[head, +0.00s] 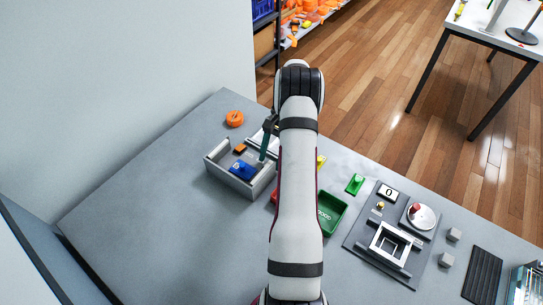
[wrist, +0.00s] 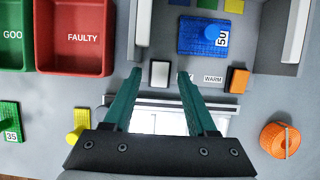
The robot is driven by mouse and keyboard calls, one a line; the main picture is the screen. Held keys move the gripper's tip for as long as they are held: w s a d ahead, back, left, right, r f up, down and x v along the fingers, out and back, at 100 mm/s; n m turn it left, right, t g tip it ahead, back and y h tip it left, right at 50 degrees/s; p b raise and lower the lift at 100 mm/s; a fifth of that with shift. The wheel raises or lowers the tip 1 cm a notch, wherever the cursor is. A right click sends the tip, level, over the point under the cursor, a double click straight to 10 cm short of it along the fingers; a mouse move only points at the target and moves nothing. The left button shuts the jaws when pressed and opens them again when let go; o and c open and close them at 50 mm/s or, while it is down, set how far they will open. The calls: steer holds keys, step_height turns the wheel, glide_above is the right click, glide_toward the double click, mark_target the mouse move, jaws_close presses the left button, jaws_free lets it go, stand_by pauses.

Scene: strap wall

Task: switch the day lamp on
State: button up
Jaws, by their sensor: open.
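My gripper (wrist: 159,76) is open, with two teal fingers pointing away from the wrist camera. A white block with a dark edge, like a switch (wrist: 159,74), shows between the fingertips; I cannot tell whether they touch it. An orange block (wrist: 237,79) sits to its right beside a label reading WARM (wrist: 213,78). The right finger partly hides another label to the left of that one. A bright white panel in a grey frame (wrist: 158,122) lies beneath the fingers. I cannot tell which lamp is lit. In the head view my gripper (head: 268,140) is by the grey tray (head: 225,181).
The tray holds a blue piece marked 50 (wrist: 203,38). A red FAULTY bin (wrist: 75,40) and a green bin (wrist: 14,40) stand to the left. A yellow piece (wrist: 78,123), a green piece marked 35 (wrist: 10,120) and an orange roll (wrist: 280,138) lie nearby.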

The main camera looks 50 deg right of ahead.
jaws_close()
steer(key=shift+a+r+h, duration=0.1)
steer(key=shift+a+h, duration=0.15)
steer(key=shift+h, duration=0.7)
steer(key=shift+a+h, duration=0.2)
steer(key=shift+h, duration=0.75)
jaws_free()
step_height(320, 180, up, 16)
steer(key=d, duration=0.1)
